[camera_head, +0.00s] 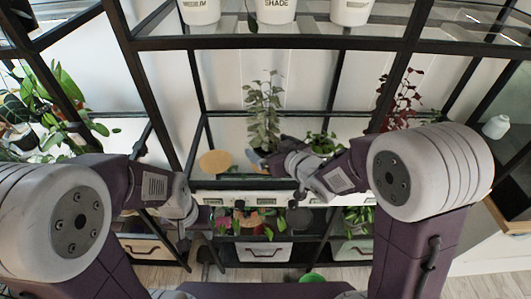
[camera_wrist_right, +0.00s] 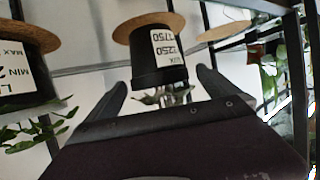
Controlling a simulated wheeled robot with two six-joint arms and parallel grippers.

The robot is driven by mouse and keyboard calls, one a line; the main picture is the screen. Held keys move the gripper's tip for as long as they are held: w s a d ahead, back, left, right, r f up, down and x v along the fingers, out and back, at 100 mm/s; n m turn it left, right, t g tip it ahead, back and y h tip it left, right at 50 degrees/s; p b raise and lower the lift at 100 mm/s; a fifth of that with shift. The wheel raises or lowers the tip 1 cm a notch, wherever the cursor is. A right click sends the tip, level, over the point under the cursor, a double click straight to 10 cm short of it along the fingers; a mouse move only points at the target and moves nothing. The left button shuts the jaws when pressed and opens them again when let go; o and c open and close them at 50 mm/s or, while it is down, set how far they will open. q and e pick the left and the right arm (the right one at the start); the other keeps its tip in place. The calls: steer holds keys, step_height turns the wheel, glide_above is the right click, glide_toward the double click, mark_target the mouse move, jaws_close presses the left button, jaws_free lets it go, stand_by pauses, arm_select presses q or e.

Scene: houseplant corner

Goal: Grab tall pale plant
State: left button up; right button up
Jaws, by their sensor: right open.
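The tall pale plant (camera_head: 264,108), with grey-green leaves, stands upright on the middle shelf. In the right wrist view, which is upside down, its black pot (camera_wrist_right: 157,58) with a white lux label sits on a cork disc (camera_wrist_right: 148,25); some pale leaves (camera_wrist_right: 168,95) show below. My right gripper (camera_head: 283,157) is at the pot in the head view. It is open in the wrist view (camera_wrist_right: 160,82), its fingers on either side of the pot; contact cannot be told. My left gripper (camera_head: 192,222) hangs low at the left, its fingers unclear.
A small green plant (camera_head: 324,143) stands right of the pale one; a red-leaved plant (camera_head: 403,97) is further right. An empty cork disc (camera_head: 215,163) lies left. White pots (camera_head: 275,10) stand on the shelf above. Black frame posts (camera_head: 408,60) and the shelf edge (camera_head: 240,197) bound the space.

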mark_target(261, 141)
steer(key=x, duration=0.4)
steer(key=shift+r, duration=0.15)
steer(key=shift+w+a+f, duration=0.2)
steer(key=shift+w, duration=0.2)
steer(key=shift+s+r, duration=0.1)
steer(key=shift+s, duration=0.05)
steer(key=c, duration=1.6)
step_height(261, 141, up, 18)
steer(key=p, duration=0.7)
steer(key=shift+c, duration=0.8)
